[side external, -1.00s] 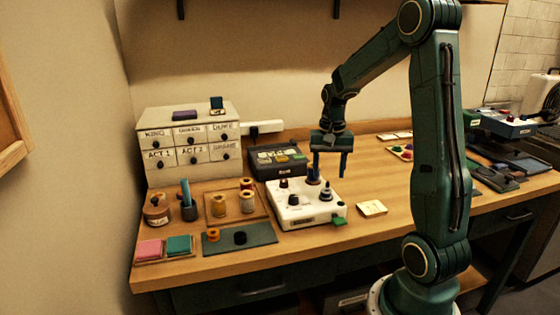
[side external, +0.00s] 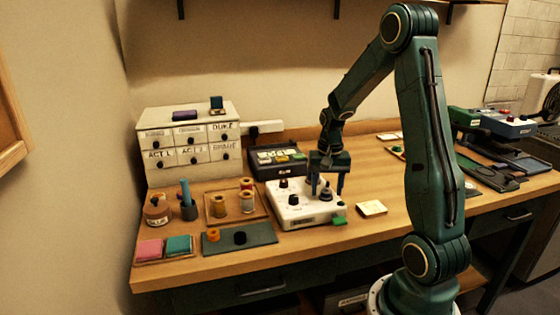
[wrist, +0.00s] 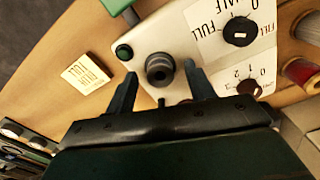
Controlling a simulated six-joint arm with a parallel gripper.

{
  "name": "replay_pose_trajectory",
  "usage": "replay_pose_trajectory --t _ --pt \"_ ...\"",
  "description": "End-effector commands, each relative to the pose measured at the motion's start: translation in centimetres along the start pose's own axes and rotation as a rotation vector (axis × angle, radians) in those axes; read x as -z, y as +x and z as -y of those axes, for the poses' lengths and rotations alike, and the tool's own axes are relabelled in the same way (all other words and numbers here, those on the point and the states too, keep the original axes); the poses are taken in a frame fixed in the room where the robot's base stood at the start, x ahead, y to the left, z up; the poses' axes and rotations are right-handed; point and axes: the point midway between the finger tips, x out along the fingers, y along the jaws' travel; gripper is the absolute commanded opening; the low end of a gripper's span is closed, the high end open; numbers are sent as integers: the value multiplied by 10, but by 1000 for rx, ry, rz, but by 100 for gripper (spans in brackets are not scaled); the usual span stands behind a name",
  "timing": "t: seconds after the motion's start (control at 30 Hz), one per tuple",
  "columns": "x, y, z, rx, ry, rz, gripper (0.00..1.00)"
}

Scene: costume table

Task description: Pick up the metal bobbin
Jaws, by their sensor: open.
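A dark grey metal bobbin (side external: 325,195) stands upright on the right part of the white winder box (side external: 300,215). In the wrist view the bobbin (wrist: 160,66) shows from above as a round piece with a dark hole in its top. My gripper (side external: 328,191) is open and low over the box. In the wrist view the bobbin lies between and slightly ahead of the fingertips (wrist: 161,82). I cannot tell whether a finger touches it.
Black and brown dials (wrist: 240,30) sit on the box near the right finger. A green lever (side external: 339,221) sticks out at the box's front. A cream note pad (side external: 371,208) lies to the right. Thread spools (side external: 247,202) stand to the left. A dark control box (side external: 278,162) is behind.

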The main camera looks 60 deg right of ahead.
Motion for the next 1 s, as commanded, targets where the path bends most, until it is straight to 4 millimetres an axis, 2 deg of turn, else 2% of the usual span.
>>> replay_pose_trajectory --t 0.47,0.7,1.0 --pt "0 0 0 0 0 -1 54" --pt "0 0 0 0 0 -1 7" --pt "0 0 0 0 0 -1 6"
